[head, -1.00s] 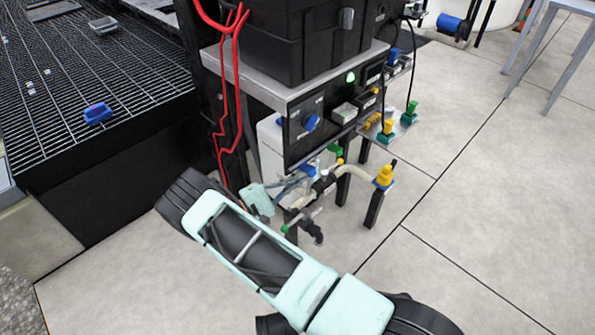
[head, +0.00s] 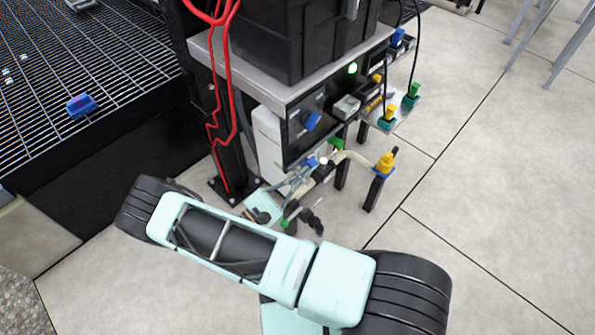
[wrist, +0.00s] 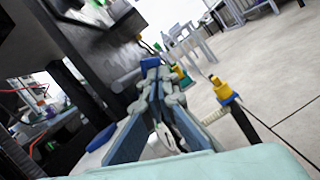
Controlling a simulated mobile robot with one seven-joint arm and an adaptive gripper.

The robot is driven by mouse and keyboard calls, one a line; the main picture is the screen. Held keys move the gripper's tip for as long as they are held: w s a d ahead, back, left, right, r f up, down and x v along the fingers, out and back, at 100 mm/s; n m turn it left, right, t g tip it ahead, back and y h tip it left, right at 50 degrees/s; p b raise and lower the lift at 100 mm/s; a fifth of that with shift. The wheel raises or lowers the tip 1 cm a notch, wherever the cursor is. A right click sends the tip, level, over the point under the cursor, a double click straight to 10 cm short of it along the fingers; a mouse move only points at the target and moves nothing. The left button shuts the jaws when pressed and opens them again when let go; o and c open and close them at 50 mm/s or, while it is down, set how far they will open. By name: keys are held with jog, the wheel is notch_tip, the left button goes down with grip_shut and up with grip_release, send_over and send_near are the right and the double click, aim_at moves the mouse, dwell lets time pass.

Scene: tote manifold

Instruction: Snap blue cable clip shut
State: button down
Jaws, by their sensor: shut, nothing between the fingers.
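A small blue piece (head: 311,162), which looks like the cable clip, sits beside the pipework under the panel. It also shows in the wrist view (wrist: 150,63), just beyond my fingertips. My gripper (head: 303,171) is shut and empty close to this piece; in the wrist view my gripper (wrist: 153,80) covers its lower part. I cannot tell whether the fingers touch it, or whether the clip is open or closed.
A yellow valve (head: 385,163) on a blue base stands right of the pipe, and also shows in the wrist view (wrist: 221,88). A black bin rests on the shelf (head: 270,90) above. Red cables (head: 213,110) hang at left. The floor right is clear.

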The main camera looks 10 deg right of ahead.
jog(key=n, duration=0.1)
jog(key=n+t, duration=0.1)
jog(key=n, duration=0.1)
jog(key=shift+r+n, duration=0.3)
jog(key=shift+r, duration=0.05)
jog(key=shift+f, duration=0.1)
jog(key=s+a+f+b, duration=0.2)
jog(key=s+a+f, duration=0.3)
jog(key=a, duration=0.3)
jog(key=shift+a+f, duration=0.25)
jog(key=shift+f, duration=0.3)
